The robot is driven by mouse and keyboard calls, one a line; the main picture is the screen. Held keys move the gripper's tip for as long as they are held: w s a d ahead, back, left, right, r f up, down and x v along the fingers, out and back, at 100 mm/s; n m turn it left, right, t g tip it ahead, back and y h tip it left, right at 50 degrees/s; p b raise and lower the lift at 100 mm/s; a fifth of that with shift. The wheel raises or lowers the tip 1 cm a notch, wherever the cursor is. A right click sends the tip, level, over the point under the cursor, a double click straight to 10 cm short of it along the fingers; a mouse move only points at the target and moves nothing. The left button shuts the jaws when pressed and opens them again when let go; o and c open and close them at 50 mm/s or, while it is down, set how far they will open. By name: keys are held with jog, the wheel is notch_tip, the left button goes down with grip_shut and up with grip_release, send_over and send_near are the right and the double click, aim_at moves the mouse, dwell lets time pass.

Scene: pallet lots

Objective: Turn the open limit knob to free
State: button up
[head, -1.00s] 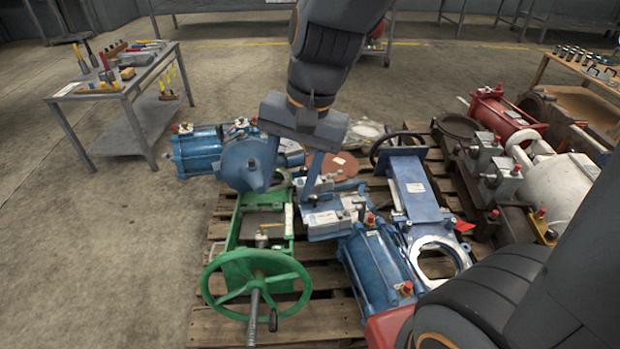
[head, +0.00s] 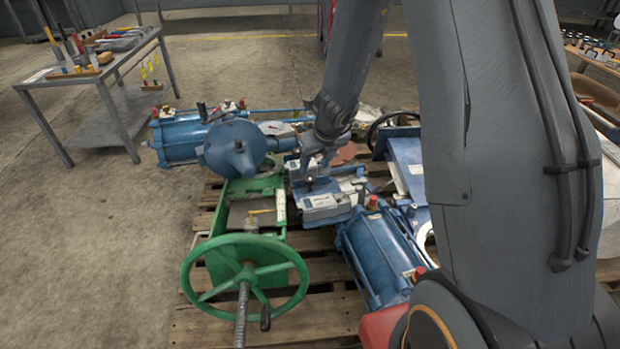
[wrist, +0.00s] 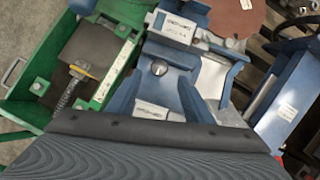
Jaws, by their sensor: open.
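A blue-and-grey actuator unit (head: 322,207) with pale labelled boxes sits on the pallet, right of the green gate valve. It also shows in the wrist view (wrist: 178,28). A small round grey knob (wrist: 159,68) shows on it in the wrist view; any mark or pointer on it is too small to read. My gripper (head: 312,172) is over this unit, pointing down. Its fingers appear open, apart from each other, with the knob between or just below them in the wrist view. I cannot tell whether they touch it. In the head view the knob is largely hidden by my gripper.
A green valve with a handwheel (head: 245,272) stands at the front left. A blue cylinder (head: 377,255) lies at the front right, and another blue cylinder (head: 178,142) at the back left. A tool table (head: 95,72) stands far left. Open floor lies left of the pallet.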

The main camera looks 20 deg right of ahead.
aim_at(310, 178)
jog(key=b+x, duration=0.5)
jog(key=x, duration=0.2)
jog(key=shift+f, duration=0.2)
jog(key=shift+a, duration=0.1)
jog(key=shift+c, duration=0.5)
jog(key=c, duration=0.9)
